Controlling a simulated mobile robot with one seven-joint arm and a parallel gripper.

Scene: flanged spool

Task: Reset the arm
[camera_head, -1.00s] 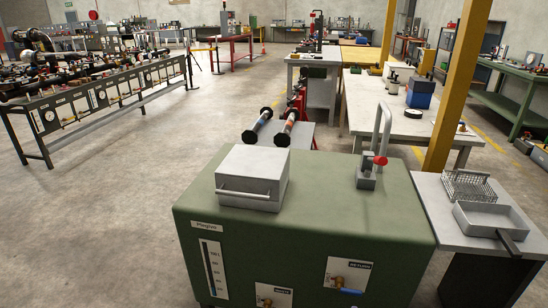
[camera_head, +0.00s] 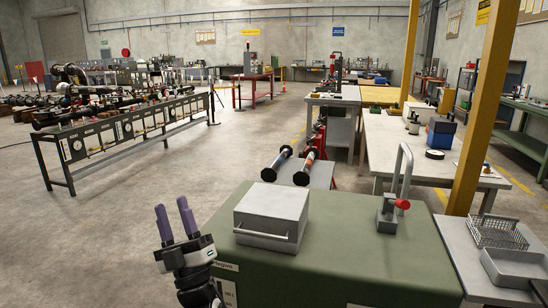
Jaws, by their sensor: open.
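My gripper (camera_head: 175,222) shows at the lower left of the head view, pointing up. Its two purple fingers stand apart with nothing between them. It is in front of the left end of the green cabinet (camera_head: 370,262). Two flanged spools lie side by side on a small grey table beyond the cabinet: one with a blue band (camera_head: 279,161) and one with an orange-red band (camera_head: 307,165). My gripper is well apart from both.
On the cabinet stand a grey lidded box (camera_head: 272,216) and a clamp with a red knob (camera_head: 392,212). A wire basket (camera_head: 496,232) and a metal tray (camera_head: 512,268) are at right. A long bench (camera_head: 120,128) stands left; the floor between is clear.

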